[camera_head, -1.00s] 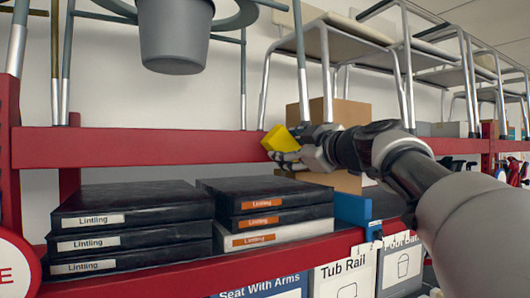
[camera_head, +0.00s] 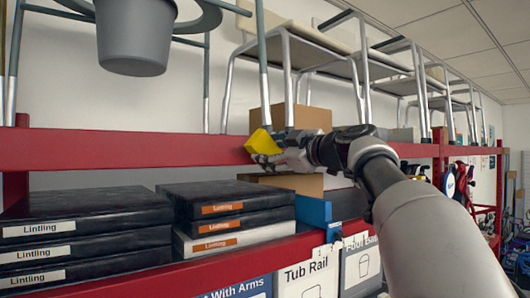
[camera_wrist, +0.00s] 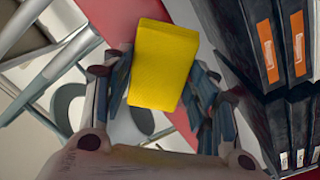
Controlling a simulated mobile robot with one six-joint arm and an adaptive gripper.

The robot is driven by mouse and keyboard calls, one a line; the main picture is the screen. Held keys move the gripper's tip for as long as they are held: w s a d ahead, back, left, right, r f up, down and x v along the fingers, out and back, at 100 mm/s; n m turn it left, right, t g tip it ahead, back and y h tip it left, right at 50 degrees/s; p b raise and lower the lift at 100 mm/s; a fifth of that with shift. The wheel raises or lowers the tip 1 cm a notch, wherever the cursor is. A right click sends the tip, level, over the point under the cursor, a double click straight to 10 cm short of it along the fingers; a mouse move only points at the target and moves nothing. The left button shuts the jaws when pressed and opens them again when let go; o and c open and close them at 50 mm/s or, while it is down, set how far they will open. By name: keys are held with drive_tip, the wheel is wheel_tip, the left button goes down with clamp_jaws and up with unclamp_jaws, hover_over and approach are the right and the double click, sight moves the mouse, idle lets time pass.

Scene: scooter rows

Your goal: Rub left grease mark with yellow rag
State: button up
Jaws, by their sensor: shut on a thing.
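The yellow rag (camera_head: 262,142), a block-like pad, is in my gripper (camera_head: 268,157) in the head view, in front of the upper red shelf beam (camera_head: 120,149). In the wrist view my gripper's fingers stand on both sides of the rag (camera_wrist: 162,65) and are shut on it. The red beam (camera_wrist: 84,22) runs behind the rag there. I cannot tell whether the rag touches the beam. I can make out no grease mark in either view; the rag and gripper hide part of the beam.
Black Lintling boxes (camera_head: 80,240) are stacked on the lower shelf, with a blue object (camera_head: 314,211) to their right. A cardboard box (camera_head: 300,119) and metal-legged chairs (camera_head: 300,48) stand on the upper shelf. A grey bucket (camera_head: 136,38) hangs at upper left.

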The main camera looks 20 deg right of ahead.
sight(254, 151)
drive_tip(key=shift+w+d, duration=0.15)
drive_tip(key=shift+d, duration=0.25)
drive_tip(key=shift+a+b, duration=0.15)
drive_tip(key=shift+b, duration=0.15)
drive_tip(key=shift+s+a+b, duration=0.25)
drive_tip(key=shift+a+b, duration=0.2)
drive_tip(key=shift+a, duration=0.35)
drive_tip(key=shift+s+a+b, duration=0.3)
drive_tip(key=shift+a+b, duration=0.15)
drive_tip(key=shift+a, duration=0.3)
drive_tip(key=shift+s+a+b, duration=0.25)
drive_tip(key=shift+a+b, duration=0.2)
drive_tip(key=shift+a, duration=0.35)
drive_tip(key=shift+s+a+b, duration=0.3)
drive_tip(key=shift+a, duration=0.6)
drive_tip(key=shift+s+a+b, duration=0.3)
drive_tip(key=shift+a+b, duration=0.05)
drive_tip(key=shift+a, duration=0.55)
drive_tip(key=shift+s+a+b, duration=0.3)
drive_tip(key=shift+a, duration=0.6)
drive_tip(key=shift+d, duration=0.1)
drive_tip(key=shift+b+v, duration=1.7)
drive_tip(key=shift+v, duration=1.35)
